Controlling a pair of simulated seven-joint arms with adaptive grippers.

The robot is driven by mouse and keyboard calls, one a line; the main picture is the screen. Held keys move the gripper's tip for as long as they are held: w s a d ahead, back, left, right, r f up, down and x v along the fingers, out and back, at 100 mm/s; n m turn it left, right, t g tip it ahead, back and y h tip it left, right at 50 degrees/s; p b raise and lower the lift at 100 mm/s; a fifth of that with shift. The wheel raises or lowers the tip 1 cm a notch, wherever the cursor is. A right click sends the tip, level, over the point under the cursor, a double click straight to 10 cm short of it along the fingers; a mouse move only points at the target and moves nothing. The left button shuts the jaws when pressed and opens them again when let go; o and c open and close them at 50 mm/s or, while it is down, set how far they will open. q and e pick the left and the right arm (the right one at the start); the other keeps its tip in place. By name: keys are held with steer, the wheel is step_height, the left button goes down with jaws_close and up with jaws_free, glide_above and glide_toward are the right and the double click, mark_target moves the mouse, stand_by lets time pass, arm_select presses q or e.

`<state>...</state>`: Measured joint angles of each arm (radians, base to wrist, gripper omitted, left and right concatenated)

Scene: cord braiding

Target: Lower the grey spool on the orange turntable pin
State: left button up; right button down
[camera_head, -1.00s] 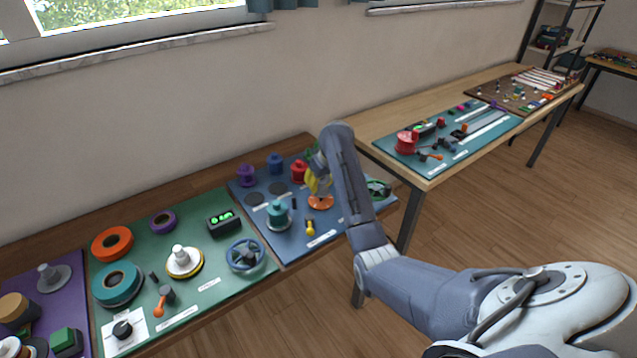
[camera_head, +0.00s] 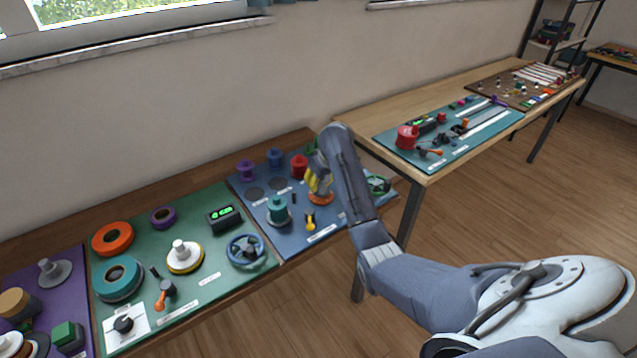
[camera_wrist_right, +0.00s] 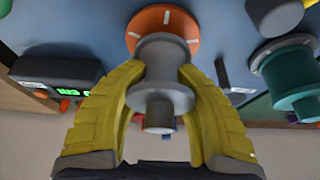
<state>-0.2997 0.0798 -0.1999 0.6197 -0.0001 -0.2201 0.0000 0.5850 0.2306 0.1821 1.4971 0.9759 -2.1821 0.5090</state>
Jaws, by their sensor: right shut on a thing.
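The grey spool (camera_wrist_right: 165,55) is between the yellow fingers of my right gripper (camera_wrist_right: 163,78) in the wrist view. The fingers are shut on its narrow middle. The orange turntable (camera_wrist_right: 148,22), with white marks, is right behind the spool in that view. In the head view my right gripper (camera_head: 318,182) is just above the orange turntable (camera_head: 321,200), which is partly covered. The turntable pin is hidden by the spool and fingers, so I cannot tell whether the spool is around it. My left gripper is not in view.
A teal spool (camera_head: 277,207) on a grey disc stands left of the turntable on the blue mat (camera_head: 300,236). A red spool (camera_head: 299,165) stands behind it. A black box with green digits (camera_wrist_right: 58,78) is close by. A yellow-handled lever (camera_head: 310,222) lies in front.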

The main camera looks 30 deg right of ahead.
steer(key=shift+f, duration=0.8)
steer(key=c, duration=1)
jaws_free()
steer(key=shift+r, duration=0.1)
steer(key=shift+r, duration=3.9)
